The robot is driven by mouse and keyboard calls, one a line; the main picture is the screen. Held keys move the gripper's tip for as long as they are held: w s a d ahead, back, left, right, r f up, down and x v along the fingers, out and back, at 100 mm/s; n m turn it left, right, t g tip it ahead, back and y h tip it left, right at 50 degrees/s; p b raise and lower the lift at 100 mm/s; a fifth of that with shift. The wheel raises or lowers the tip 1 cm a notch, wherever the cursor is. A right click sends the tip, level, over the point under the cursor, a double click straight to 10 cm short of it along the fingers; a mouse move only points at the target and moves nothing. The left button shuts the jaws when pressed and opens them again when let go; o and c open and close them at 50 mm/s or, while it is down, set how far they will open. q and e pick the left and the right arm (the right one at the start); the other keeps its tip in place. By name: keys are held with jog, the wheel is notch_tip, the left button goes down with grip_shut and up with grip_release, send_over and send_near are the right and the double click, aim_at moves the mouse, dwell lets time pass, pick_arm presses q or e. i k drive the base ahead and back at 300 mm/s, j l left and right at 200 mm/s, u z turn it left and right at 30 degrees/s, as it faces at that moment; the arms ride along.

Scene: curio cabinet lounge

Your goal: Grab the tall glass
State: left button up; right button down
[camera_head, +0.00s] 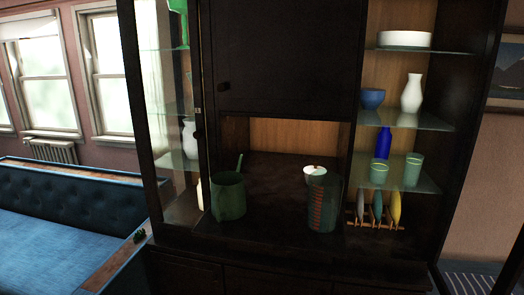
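Two pale green glasses stand upright side by side on a glass shelf at the right of the cabinet. The right one (413,169) looks taller than the left one (379,173). A larger tall see-through vessel (320,205) with red markings stands on the cabinet's counter, in front of a white bowl (316,174). I cannot tell for sure which of these is the task's tall glass. Neither of my grippers is in view.
A green pot (228,197) with a handle sticking up stands on the dark counter (272,205). A blue bottle (383,143) stands behind the green glasses. Colourful items in a wooden rack (378,212) sit below. A blue sofa (60,215) is at the left.

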aim_at(414, 162)
jog(key=l, duration=0.7)
jog(key=k+l, duration=0.1)
jog(key=l, duration=0.55)
jog(key=k+l, duration=0.1)
jog(key=l, duration=1.3)
jog(key=k+l+u, duration=0.1)
jog(key=l, duration=0.6)
jog(key=i+j, duration=0.15)
jog(key=j, duration=0.25)
jog(key=i+j+z, duration=0.15)
jog(key=j, duration=0.2)
jog(key=i+j, duration=0.15)
jog(key=j, duration=0.25)
jog(key=i+j+z, duration=0.15)
jog(key=j, duration=0.25)
jog(key=i+j, duration=0.1)
jog(key=j, duration=0.35)
jog(key=i+j+z, duration=0.15)
jog(key=j, duration=0.25)
jog(key=k, duration=0.05)
